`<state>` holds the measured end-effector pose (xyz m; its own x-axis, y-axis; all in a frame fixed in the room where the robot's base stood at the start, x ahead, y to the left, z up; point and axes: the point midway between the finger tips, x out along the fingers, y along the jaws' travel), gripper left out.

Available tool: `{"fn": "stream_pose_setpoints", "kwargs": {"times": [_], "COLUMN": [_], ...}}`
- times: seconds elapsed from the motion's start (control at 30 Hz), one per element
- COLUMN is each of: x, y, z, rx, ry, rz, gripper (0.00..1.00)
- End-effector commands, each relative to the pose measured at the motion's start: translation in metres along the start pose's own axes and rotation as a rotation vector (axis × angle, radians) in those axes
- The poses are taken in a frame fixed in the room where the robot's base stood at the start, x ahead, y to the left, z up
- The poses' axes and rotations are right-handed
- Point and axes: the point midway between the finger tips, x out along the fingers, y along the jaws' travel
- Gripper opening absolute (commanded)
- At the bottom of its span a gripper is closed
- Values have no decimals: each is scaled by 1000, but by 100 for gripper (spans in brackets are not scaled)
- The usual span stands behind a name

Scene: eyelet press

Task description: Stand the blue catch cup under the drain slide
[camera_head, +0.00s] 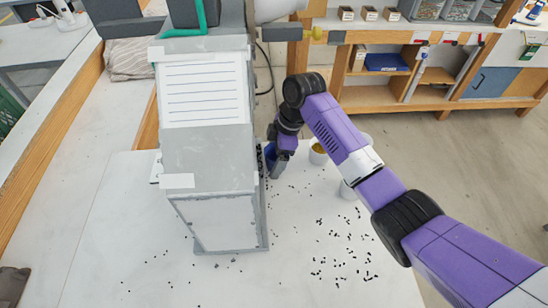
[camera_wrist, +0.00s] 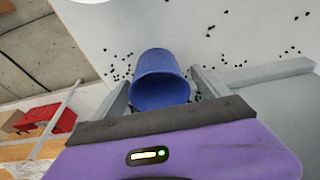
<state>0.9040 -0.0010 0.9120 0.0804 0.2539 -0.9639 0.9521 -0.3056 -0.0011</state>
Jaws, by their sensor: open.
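The blue catch cup (camera_wrist: 160,75) is between the fingers of my gripper (camera_wrist: 158,82) in the wrist view. The fingers are apart on either side of it; I cannot tell whether either touches it. In the head view only a blue sliver of the cup (camera_head: 270,153) shows, beside the right side of the grey press (camera_head: 212,150), mostly hidden by my gripper (camera_head: 276,166). The cup appears to be at the table surface, though its base is hidden. I cannot clearly make out the drain slide apart from the press's sloping grey body.
Black eyelets lie scattered over the white table (camera_head: 115,270), many at right. A white cup with yellowish contents (camera_head: 318,154) and another white cup (camera_head: 347,190) stand right of my gripper. A grey ledge (camera_wrist: 265,72) lies close to the right finger. Shelves (camera_head: 430,85) stand behind.

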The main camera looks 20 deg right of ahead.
Motion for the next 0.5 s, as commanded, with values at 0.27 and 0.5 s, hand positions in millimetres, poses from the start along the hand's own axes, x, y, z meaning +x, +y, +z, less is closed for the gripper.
{"fn": "stream_pose_setpoints", "kwargs": {"times": [0.27, 0.5], "x": [-44, -68], "y": [1, 1], "z": [0, 0], "rx": [-1, 0], "ry": [2, 1], "rz": [5, 2], "gripper": [86, 86]}}
